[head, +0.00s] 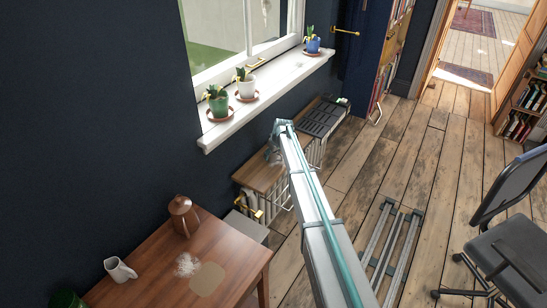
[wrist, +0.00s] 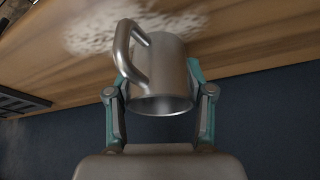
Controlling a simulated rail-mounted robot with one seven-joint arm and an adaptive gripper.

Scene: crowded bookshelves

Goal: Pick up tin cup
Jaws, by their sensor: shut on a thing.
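The tin cup (wrist: 167,75) is a plain grey metal cup with a loop handle at its upper left in the wrist view. Its open mouth faces down toward my gripper's palm in that picture. My gripper (wrist: 158,82) is shut on it, with one teal-edged finger on each side of the body. In the head view my gripper (head: 277,150) is at the far end of my arm, over the wooden radiator shelf (head: 262,176) below the window. I cannot make out the cup clearly there. I cannot tell whether it touches the shelf.
A pale speckled patch (wrist: 120,25) lies on the wood behind the cup. A dark slotted tray (head: 325,117) is on the shelf's far part. The windowsill (head: 270,95) with potted plants overhangs nearby. A wooden table (head: 225,255) with a jug (head: 120,270) and brown pot (head: 184,217) stands front left.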

